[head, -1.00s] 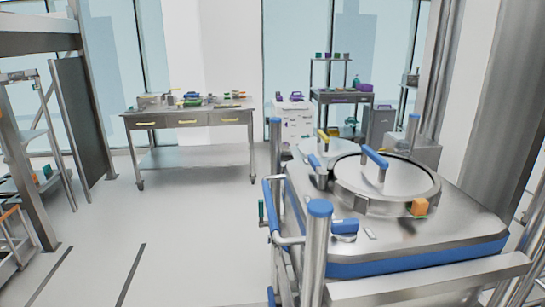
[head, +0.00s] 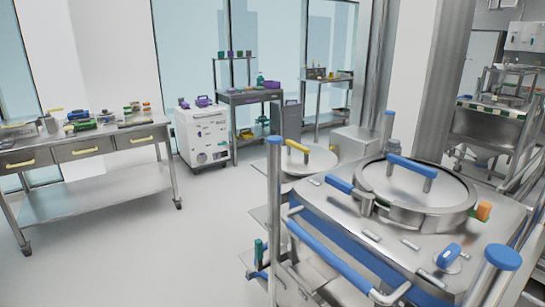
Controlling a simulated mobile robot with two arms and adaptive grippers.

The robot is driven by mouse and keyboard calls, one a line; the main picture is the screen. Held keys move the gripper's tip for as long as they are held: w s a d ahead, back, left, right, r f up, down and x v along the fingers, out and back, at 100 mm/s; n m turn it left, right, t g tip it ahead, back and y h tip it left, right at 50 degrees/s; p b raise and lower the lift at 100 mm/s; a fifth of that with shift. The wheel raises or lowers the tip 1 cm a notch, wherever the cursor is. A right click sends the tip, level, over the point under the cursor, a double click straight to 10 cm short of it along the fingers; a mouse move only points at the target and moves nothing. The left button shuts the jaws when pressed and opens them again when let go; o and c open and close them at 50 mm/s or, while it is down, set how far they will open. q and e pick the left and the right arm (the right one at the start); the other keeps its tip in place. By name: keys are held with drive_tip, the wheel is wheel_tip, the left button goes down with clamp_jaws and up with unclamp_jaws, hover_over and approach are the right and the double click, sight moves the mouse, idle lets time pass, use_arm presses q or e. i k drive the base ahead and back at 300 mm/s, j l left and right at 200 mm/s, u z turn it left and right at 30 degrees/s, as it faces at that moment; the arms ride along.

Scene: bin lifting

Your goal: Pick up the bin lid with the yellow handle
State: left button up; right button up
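A round metal lid with a yellow handle (head: 297,147) shows in the head view, right of centre, behind the nearer steel cart. Its pale disc (head: 318,160) is partly hidden by the cart's post and blue parts. What it rests on is mostly hidden. A second round metal lid with a blue handle (head: 411,166) sits on top of the nearer cart. Neither of my grippers is in view.
The steel cart (head: 345,228) with blue rails and posts fills the right foreground. A drawer table (head: 85,150) stands at the left. A white cabinet (head: 203,135) and a dark shelf cart (head: 250,98) stand behind. The floor (head: 180,250) between the table and cart is clear.

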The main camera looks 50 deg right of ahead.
sight(298, 159)
drive_tip(key=i+z, duration=0.35)
drive_tip(key=i, duration=0.2)
drive_tip(key=i+j+z, duration=0.1)
drive_tip(key=i+z, duration=0.25)
drive_tip(key=i, duration=0.25)
drive_tip(key=i+j+z, duration=0.3)
drive_tip(key=i, duration=0.25)
drive_tip(key=i+j+z, duration=0.1)
drive_tip(key=i+z, duration=0.2)
drive_tip(key=z, duration=0.2)
drive_tip(key=i+j+z, duration=0.15)
drive_tip(key=z, duration=0.3)
drive_tip(key=i+j+z, duration=0.3)
drive_tip(key=z, duration=0.2)
drive_tip(key=i+j+z, duration=0.15)
drive_tip(key=j+z, duration=0.2)
drive_tip(key=z, duration=0.15)
